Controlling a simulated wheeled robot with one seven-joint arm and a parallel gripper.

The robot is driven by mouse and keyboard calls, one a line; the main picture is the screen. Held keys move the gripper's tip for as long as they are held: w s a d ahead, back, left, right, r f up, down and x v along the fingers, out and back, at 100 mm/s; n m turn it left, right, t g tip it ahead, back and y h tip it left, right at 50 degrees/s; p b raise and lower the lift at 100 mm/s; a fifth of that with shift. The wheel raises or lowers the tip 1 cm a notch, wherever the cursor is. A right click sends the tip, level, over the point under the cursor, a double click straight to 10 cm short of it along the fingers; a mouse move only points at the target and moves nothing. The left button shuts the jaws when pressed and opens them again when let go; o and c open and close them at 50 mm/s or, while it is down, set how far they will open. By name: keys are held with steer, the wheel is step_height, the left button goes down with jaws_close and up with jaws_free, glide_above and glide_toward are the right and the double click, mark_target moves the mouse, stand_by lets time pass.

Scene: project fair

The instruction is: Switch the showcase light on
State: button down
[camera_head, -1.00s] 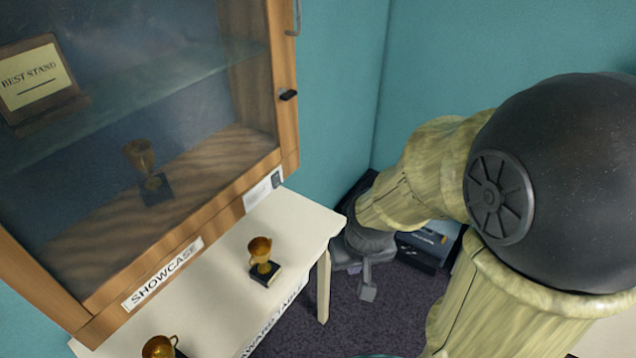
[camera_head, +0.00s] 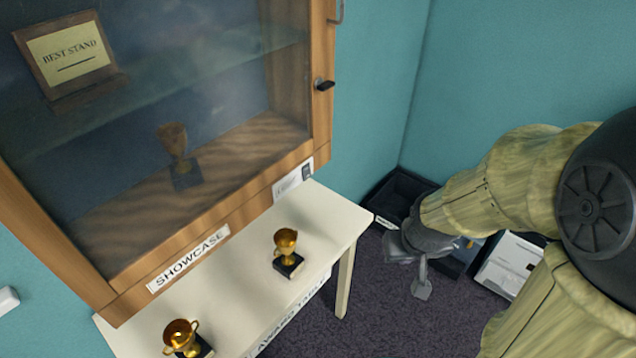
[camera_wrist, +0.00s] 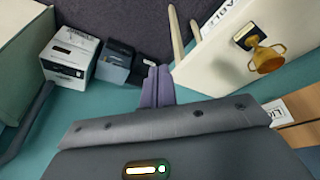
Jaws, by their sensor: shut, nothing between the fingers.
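The showcase (camera_head: 215,225) is a wooden cabinet with a dark glass front, above the white table at left. A white label with a dark square patch (camera_head: 306,172) is on its lower right frame; I cannot tell whether the patch is a switch. A black knob (camera_head: 324,85) is on the right frame. The inside looks dim. My gripper (camera_head: 422,289) is right of the table, apart from the showcase, pointing down. In the wrist view its fingers (camera_wrist: 157,86) are together and empty. Part of the showcase frame (camera_wrist: 301,133) shows at that view's right edge.
The award table (camera_head: 340,228) holds two gold trophies (camera_head: 287,255) (camera_head: 181,338). Black trays and a white box (camera_head: 511,262) are on the floor behind my arm. A small white fitting (camera_head: 8,300) is on the left wall. Dark carpet beside the table is open.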

mark_target(308, 177)
steer(key=w+f+n+t+y+b, duration=0.2)
steer(key=w+n+t+b, duration=0.5)
steer(key=w+n, duration=0.6)
steer(key=w+a+n+y+b, duration=0.3)
steer(key=a+n+y+b, duration=0.4)
steer(key=n+y, duration=0.4)
steer(key=n, duration=0.3)
steer(key=shift+a+b, duration=0.3)
steer(key=shift+b, duration=0.1)
steer(key=shift+w, duration=0.15)
steer(key=p+x, duration=0.1)
steer(key=x, duration=1.3)
steer(key=shift+s+a, duration=0.1)
steer(key=shift+s, duration=0.15)
steer(key=shift+f+b, duration=0.15)
steer(key=shift+b, duration=0.15)
